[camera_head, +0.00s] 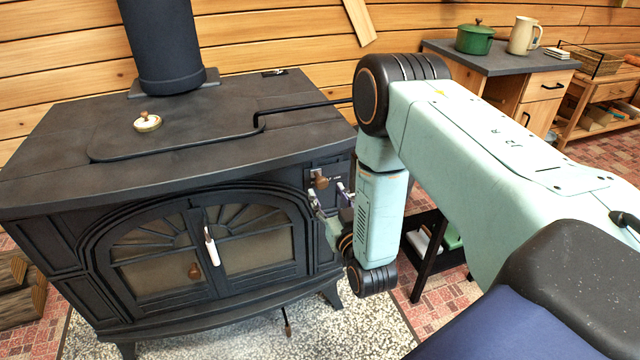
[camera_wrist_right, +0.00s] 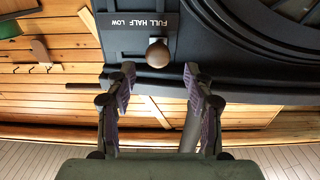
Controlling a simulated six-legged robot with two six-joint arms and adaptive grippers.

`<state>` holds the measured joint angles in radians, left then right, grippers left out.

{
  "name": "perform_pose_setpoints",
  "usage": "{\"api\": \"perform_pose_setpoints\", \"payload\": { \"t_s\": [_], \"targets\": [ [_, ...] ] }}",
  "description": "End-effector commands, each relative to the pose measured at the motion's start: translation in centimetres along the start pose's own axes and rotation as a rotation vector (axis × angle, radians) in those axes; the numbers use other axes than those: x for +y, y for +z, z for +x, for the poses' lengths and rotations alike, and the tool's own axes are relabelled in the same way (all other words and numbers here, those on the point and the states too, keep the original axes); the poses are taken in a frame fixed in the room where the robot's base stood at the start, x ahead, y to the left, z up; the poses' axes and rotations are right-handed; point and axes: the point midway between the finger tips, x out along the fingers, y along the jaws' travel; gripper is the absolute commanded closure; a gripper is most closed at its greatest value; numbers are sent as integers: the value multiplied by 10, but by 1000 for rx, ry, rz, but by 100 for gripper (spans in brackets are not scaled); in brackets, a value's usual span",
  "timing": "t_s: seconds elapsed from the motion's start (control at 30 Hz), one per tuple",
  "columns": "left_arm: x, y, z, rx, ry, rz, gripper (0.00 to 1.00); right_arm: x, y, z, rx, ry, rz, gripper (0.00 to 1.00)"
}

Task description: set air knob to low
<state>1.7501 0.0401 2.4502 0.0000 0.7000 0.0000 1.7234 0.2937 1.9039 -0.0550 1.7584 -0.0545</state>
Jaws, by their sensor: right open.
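The air knob (camera_head: 320,182) is a round brown knob on the stove's front right, below the top edge. In the right wrist view the knob (camera_wrist_right: 158,53) sits just under the right end of a dark label (camera_wrist_right: 138,22) reading FULL, HALF and LOW. My right gripper (camera_head: 328,193) is at the stove front, close to the knob. In the right wrist view its two fingers (camera_wrist_right: 159,73) are spread apart, with the knob just beyond and between the tips, and nothing held. Contact does not show. My left gripper is not in view.
The black stove (camera_head: 200,240) has closed glass doors with a white-handled latch (camera_head: 211,246). Firewood (camera_head: 20,290) lies at left. A cabinet (camera_head: 500,60) with a green pot (camera_head: 475,38) stands behind.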

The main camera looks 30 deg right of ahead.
Motion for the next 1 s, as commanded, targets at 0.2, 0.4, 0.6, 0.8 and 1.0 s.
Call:
{"api": "perform_pose_setpoints", "payload": {
  "t_s": [0.2,0.4,0.6,0.8,1.0],
  "targets": [
    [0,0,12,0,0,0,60,4,1,36,3,1,0,47],
    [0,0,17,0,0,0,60,4,1,54,-1,0,0,47],
    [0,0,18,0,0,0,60,2,1,58,-3,-1,0,47],
    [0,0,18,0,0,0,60,0,1,57,-3,-1,0,53],
    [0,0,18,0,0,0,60,-1,1,57,-4,-1,0,70]
  ]
}}
